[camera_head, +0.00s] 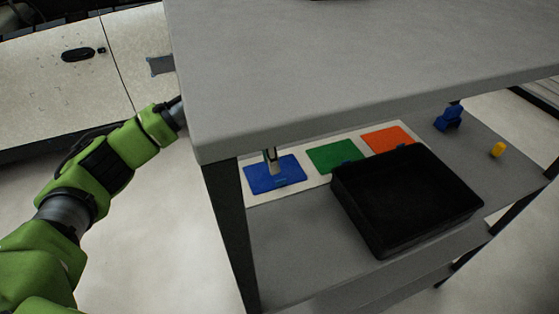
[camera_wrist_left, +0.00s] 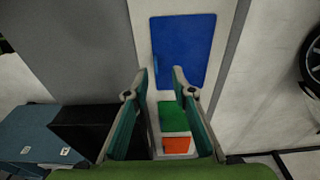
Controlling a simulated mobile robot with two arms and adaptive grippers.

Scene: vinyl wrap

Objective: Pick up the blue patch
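The blue patch (camera_head: 288,179) lies flat at the left end of a pale strip on the lower shelf. It also shows at the top of the left wrist view (camera_wrist_left: 183,45). My left gripper (camera_head: 270,161) reaches in under the upper shelf, and its fingers show just above the blue patch; the upper shelf hides the rest of it. In the left wrist view my left gripper (camera_wrist_left: 160,78) has its two fingers apart, with nothing between them. Its tips overlap the lower part of the blue patch in that picture; I cannot tell the exact gap. My right gripper is not in view.
A green patch (camera_head: 335,155) and an orange patch (camera_head: 388,139) lie along the same strip. A black tray (camera_head: 410,200) sits in front of them. A blue object (camera_head: 448,118) and a yellow piece (camera_head: 497,150) stand farther right. The grey upper shelf (camera_head: 350,75) overhangs.

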